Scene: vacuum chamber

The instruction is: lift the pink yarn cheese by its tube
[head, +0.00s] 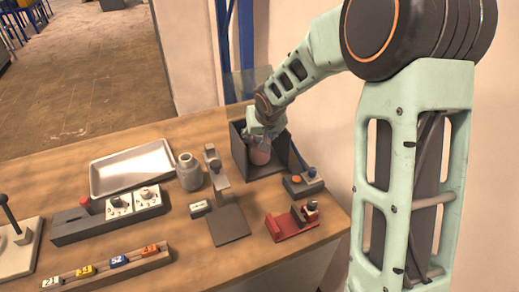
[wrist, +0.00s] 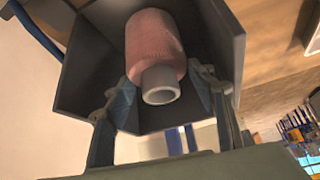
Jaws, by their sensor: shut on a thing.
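The pink yarn cheese (wrist: 155,45) is a pink cylinder with a pale tube (wrist: 160,84) sticking out of its end. In the wrist view my gripper (wrist: 162,88) has one finger on each side of the tube, shut on it. In the head view the pink yarn cheese (head: 260,152) sits inside a dark open-sided box (head: 240,150), partly hidden by my gripper (head: 264,136) above it. I cannot tell whether its bottom touches the box floor.
The dark box walls stand close around the yarn. A control box with an orange button (head: 296,181) and a red fixture (head: 290,224) are in front of it. A grey stand (head: 229,222), a jar (head: 189,172) and a metal tray (head: 133,170) stand to the left.

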